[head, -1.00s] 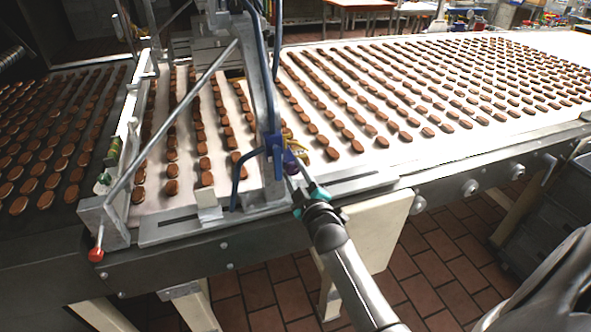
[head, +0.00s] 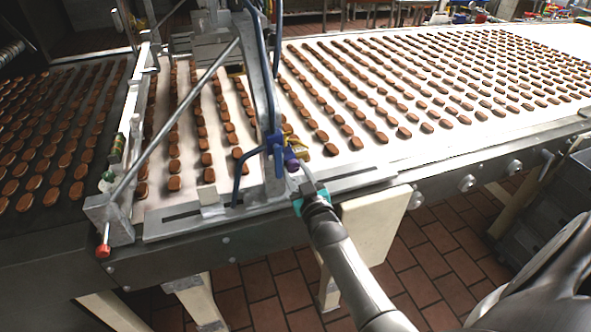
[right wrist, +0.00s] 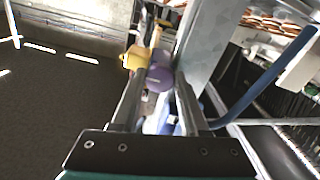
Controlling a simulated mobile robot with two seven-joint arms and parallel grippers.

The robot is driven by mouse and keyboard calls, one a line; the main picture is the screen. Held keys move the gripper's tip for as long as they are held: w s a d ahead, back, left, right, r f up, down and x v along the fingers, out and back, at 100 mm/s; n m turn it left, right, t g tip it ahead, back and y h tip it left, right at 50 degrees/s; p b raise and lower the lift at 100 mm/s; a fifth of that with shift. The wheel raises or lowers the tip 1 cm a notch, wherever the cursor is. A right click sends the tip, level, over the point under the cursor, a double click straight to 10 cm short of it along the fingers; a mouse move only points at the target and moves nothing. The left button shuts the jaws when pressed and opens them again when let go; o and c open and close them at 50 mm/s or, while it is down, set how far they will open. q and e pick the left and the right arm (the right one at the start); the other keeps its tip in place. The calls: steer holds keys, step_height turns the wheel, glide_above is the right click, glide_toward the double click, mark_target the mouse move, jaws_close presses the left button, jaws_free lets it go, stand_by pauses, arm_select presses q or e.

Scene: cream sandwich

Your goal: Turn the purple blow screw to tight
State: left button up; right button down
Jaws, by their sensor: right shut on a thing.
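The purple blow screw (head: 291,163) sits on the blue-piped metal bracket over the belt. In the right wrist view the purple knob (right wrist: 159,79) lies between the tips of my two fingers. My right gripper (head: 298,170) is shut on this knob, reaching it from the lower right. In the right wrist view the gripper (right wrist: 158,82) has one finger on each side of it. A yellow knob (head: 301,152) is right beside the purple one, and it also shows in the right wrist view (right wrist: 134,58). My left gripper is not in view.
The metal bracket (head: 270,120) and a slanted rod (head: 172,135) stand close to the left of my gripper. Rows of brown biscuits cover the white belt (head: 385,153). A red knob (head: 103,251) hangs at the front left. The tiled floor (head: 435,270) is open below.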

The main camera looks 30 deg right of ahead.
stand_by(0.4)
steer(key=c, duration=0.7)
jaws_free()
steer(key=shift+s, duration=0.15)
steer(key=v, duration=1.5)
steer(key=s+a+f+g+y+b, duration=0.1)
steer(key=s+a+f+g+b, duration=0.15)
steer(key=f, duration=0.95)
steer(key=s+a+f+n+g+y+b, duration=0.1)
steer(key=s+a+f+g+y+b, duration=0.2)
steer(key=f, duration=0.9)
steer(key=s+a+f+g+b, duration=0.25)
steer(key=s+a+f, duration=0.2)
steer(key=f, duration=0.75)
steer(key=s+f+g+b, duration=0.1)
steer(key=s+f+g, duration=0.1)
steer(key=s+f, duration=0.3)
steer(key=s+f+n+g+b, duration=0.1)
steer(key=s+f+g+b, duration=0.1)
steer(key=s+f, duration=0.4)
steer(key=s+f+g+b, duration=0.1)
steer(key=s+f+g, duration=0.3)
steer(key=s, duration=0.8)
step_height(320, 180, down, 2)
steer(key=shift+s+d+f+n+b, duration=0.15)
steer(key=shift+f+n+b, duration=0.1)
steer(key=shift+n+b, duration=0.15)
